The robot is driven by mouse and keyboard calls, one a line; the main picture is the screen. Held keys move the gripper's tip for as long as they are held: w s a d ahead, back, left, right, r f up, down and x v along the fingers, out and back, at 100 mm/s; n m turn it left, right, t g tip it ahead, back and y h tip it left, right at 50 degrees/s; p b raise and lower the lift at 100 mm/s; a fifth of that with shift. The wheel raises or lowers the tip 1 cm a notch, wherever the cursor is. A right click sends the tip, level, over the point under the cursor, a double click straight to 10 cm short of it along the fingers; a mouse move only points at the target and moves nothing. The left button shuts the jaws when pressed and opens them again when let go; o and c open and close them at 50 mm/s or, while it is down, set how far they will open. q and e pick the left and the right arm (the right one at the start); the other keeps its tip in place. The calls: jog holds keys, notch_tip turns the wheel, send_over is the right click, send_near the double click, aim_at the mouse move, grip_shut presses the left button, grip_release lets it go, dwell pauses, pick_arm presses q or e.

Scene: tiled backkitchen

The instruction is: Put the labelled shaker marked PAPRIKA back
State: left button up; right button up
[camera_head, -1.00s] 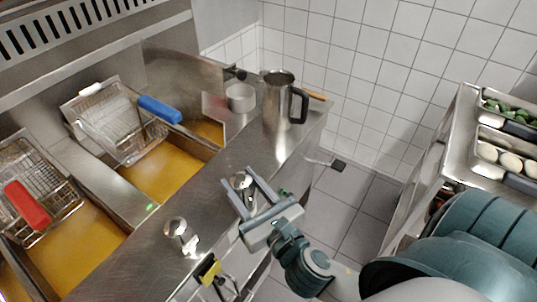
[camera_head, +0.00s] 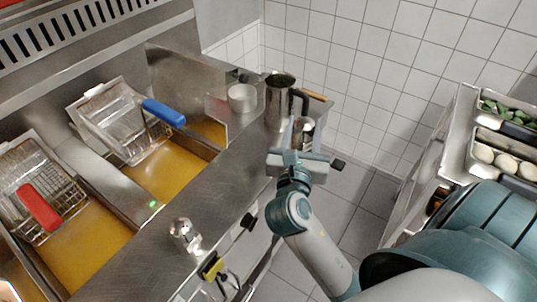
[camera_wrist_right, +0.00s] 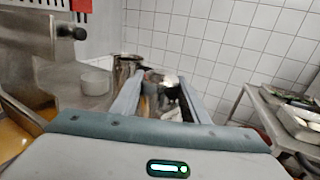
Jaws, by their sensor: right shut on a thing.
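My right gripper (camera_head: 302,131) is shut on a small metal shaker (camera_head: 304,125) and holds it near the far right end of the steel counter, close in front of the metal jug (camera_head: 279,96). In the right wrist view the shaker (camera_wrist_right: 169,80) shows between the two fingers, partly hidden and blurred. Its label cannot be read, and I cannot tell whether its base touches anything. A second metal shaker (camera_head: 183,232) stands upright on the near part of the counter; its label cannot be read either. My left gripper is not in view.
Fryer baskets with a blue handle (camera_head: 164,112) and a red handle (camera_head: 39,208) sit over oil at the left. A small metal bowl (camera_head: 242,98) stands left of the jug. The counter (camera_head: 222,185) between is clear. Food trays (camera_head: 501,151) stand at the right.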

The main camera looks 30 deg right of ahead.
jog(key=shift+w, duration=0.1)
jog(key=w+a+f+p, duration=0.1)
jog(key=w+a+f, duration=0.1)
jog(key=w+f, duration=0.5)
jog(key=w, duration=0.4)
jog(key=shift+w+a, duration=0.15)
jog(key=shift+a, duration=0.15)
jog(key=shift+f, duration=0.15)
jog(key=shift+f+p, duration=0.5)
jog(key=shift+f, duration=1.4)
jog(key=shift+f, duration=0.1)
jog(key=o, duration=1.1)
jog(key=shift+o, duration=0.2)
